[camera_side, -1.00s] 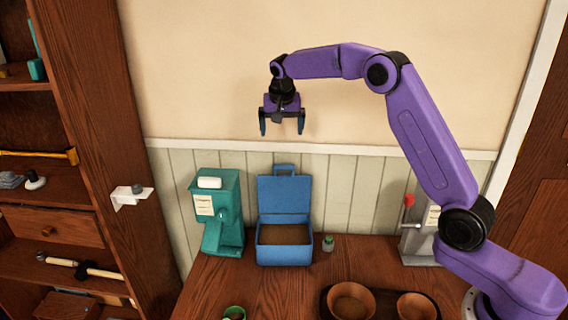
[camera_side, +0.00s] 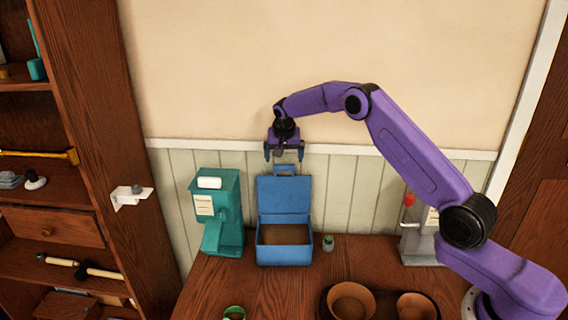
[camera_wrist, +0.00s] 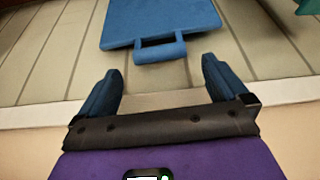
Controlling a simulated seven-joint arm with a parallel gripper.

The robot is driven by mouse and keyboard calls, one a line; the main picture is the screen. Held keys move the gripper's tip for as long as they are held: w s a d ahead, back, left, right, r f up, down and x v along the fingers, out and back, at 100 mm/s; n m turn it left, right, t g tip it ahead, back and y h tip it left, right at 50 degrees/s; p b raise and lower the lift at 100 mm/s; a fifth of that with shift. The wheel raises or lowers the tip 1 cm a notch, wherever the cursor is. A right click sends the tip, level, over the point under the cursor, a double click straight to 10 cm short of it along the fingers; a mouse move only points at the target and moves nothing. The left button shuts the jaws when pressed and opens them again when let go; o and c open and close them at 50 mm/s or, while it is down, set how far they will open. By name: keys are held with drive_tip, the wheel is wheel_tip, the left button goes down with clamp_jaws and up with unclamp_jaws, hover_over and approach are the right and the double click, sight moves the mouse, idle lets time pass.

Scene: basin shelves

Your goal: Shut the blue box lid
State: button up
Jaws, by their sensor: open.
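The blue box (camera_side: 284,255) stands on the wooden table against the panelled wall. Its lid (camera_side: 284,195) is raised upright at the back, with a handle (camera_side: 285,169) on its top edge, and the brown inside shows. My gripper (camera_side: 284,160) is open and empty, pointing down by the top of the lid. In the wrist view the lid (camera_wrist: 160,18) and its handle (camera_wrist: 160,50) lie ahead of my gripper (camera_wrist: 160,88), between the lines of its two fingers. The fingers look apart from the handle.
A green dispenser (camera_side: 221,212) stands left of the box. A small green-topped jar (camera_side: 328,243) is close to its right. A tray with brown bowls (camera_side: 351,301) is at the front right. A grey device with a red knob (camera_side: 409,200) stands further right.

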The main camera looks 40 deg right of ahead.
sight(284, 165)
drive_tip(key=shift+x, duration=2)
drive_tip(key=c, duration=1.5)
drive_tip(key=shift+s, duration=0.1)
